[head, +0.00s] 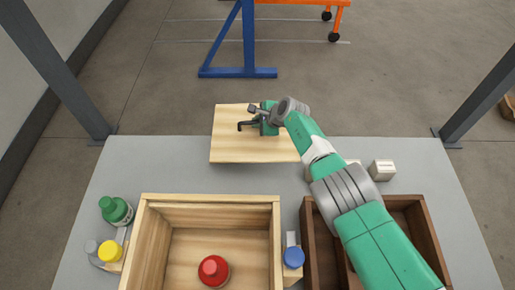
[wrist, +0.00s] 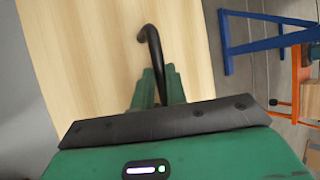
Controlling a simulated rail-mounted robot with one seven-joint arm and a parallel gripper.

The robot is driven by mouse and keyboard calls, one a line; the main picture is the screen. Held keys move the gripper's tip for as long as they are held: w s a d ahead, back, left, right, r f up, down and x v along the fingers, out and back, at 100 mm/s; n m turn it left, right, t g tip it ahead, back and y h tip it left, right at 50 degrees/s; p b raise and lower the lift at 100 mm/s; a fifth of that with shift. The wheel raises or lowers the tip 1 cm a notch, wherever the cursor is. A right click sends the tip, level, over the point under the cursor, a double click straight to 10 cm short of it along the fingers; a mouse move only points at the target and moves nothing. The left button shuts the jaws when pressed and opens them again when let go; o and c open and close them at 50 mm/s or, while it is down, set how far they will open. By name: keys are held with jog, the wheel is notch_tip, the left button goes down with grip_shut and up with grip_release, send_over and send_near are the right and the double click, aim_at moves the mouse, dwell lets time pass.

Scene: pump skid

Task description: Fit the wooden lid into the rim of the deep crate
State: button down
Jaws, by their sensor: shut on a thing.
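The wooden lid (head: 232,146) is a flat, pale board with a black bent handle (head: 243,126). It is held up over the far edge of the table, beyond the crate and apart from it. My gripper (head: 262,124) is shut on the lid's handle. In the wrist view the lid (wrist: 85,45) fills the left half, and the handle (wrist: 152,45) rises between my gripper's green fingers (wrist: 160,88). The deep crate (head: 210,199) is pale wood and open at the top, at the front left-middle. A red-capped thing (head: 213,270) stands inside it.
A dark brown divided crate (head: 310,235) stands at the right, partly hidden by my arm. A green-capped bottle (head: 116,210), a yellow-capped item (head: 109,251) and a blue-capped item (head: 293,257) flank the deep crate. A small pale block (head: 382,170) sits at the back right. Grey posts stand at both sides.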

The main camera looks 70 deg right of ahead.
jog(key=b, duration=0.1)
jog(key=d+b, duration=0.1)
jog(key=shift+w+d+f+b, duration=0.3)
jog(key=shift+w+f+b, duration=0.05)
jog(key=shift+f+b, duration=0.05)
jog(key=shift+w+d+r+b, duration=0.15)
jog(key=shift+d+r+b, duration=0.2)
jog(key=shift+b, duration=0.35)
jog(key=shift+d+r, duration=0.1)
jog(key=shift+d, duration=0.05)
